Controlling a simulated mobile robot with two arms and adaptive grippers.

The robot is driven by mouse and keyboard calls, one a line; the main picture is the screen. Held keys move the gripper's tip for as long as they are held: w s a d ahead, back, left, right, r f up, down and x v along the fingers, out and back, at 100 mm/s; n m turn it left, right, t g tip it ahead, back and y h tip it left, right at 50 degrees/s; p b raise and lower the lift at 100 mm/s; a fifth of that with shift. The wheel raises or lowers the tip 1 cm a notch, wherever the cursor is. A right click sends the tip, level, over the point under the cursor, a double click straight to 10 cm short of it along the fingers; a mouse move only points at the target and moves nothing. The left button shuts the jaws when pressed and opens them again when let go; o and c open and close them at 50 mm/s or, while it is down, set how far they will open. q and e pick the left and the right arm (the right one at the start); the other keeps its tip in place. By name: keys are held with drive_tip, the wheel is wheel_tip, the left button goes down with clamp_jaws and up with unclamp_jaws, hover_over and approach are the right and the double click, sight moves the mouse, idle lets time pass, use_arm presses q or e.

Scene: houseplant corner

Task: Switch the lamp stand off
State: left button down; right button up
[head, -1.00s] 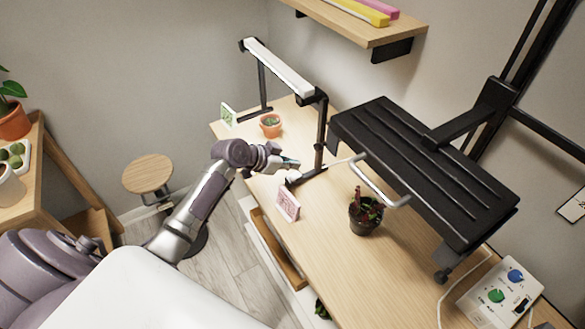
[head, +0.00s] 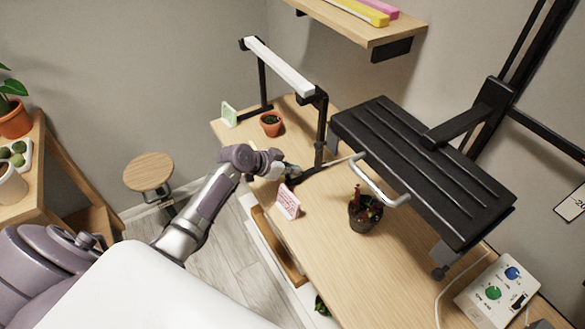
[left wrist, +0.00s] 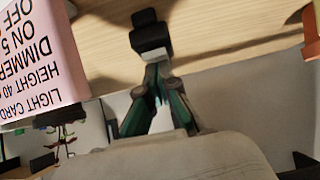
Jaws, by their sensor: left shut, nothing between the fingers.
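The lamp stand has a long white bar (head: 278,66) on two black posts with flat feet, at the far part of the plant table. I cannot tell for sure from the bar whether it is lit. My left gripper (head: 294,170) is shut and empty, low beside the foot of the nearer post. In the left wrist view its closed fingertips (left wrist: 156,72) are at the end of a black part with a paler end (left wrist: 152,38); whether they touch is unclear. A pink card (head: 288,202) stands close by; its print about light and dimmer shows upside down in the wrist view.
A small terracotta pot (head: 271,123) and a green card (head: 229,115) stand under the bar. A dark pot (head: 364,213) is nearer on the table. A black slatted rack (head: 425,170) with a pale handle overhangs the table's right side. A control box (head: 500,288) sits at lower right.

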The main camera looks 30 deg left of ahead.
use_arm(q)
drive_tip(key=shift+w+d+r, duration=0.15)
drive_tip(key=shift+w+d, duration=0.25)
drive_tip(key=shift+w, duration=0.3)
drive_tip(key=v, duration=1.2)
